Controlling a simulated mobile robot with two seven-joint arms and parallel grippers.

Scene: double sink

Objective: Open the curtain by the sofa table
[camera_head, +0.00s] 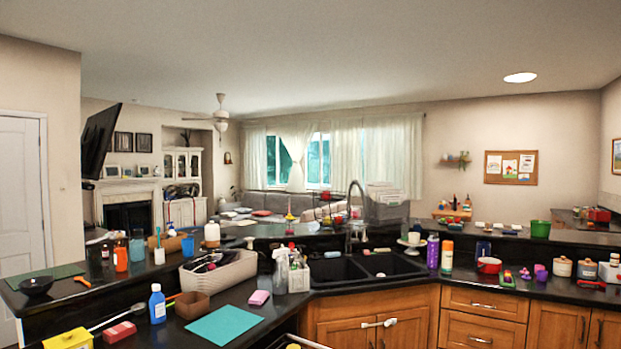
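White curtains hang at the window on the far wall, across the room behind the counter. The left curtain panel (253,158) hangs straight. A middle panel (297,152) is gathered in toward its lower part, with blue-green window glass (318,160) showing beside it. The right panels (392,155) hang straight and cover the window there. A grey sofa (262,202) stands below the window. A low table with plates (238,213) shows in front of it, partly hidden by the counter. Neither of my grippers is in view.
A dark counter with a raised ledge (570,237) and a double sink (365,268) stands between me and the sofa area. A white door (22,200) is at far left.

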